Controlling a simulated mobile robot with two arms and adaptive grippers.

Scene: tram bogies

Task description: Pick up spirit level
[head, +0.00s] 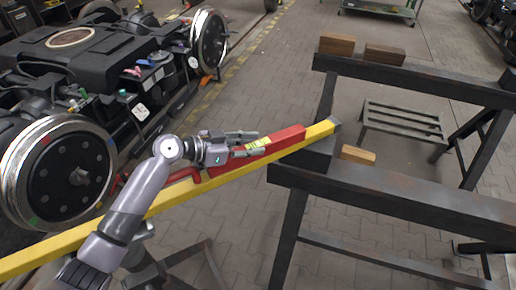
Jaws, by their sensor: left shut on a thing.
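The spirit level (287,138) is a red bar with a yellow-green label or vial near its middle. It lies along the top of a long yellow beam (320,134), or just above it; I cannot tell whether they touch. My left gripper (250,144) is shut on the level, with its fingers to either side of the label. The gripper and wrist hide part of the level. My right gripper is not in view.
The yellow beam's right end meets a dark steel trestle (400,192). Wooden blocks (338,43) sit on the rear trestle, and another (358,154) on the front one. A wheeled bogie (80,60) stands left. A low grey step stool (400,122) is on the paved floor.

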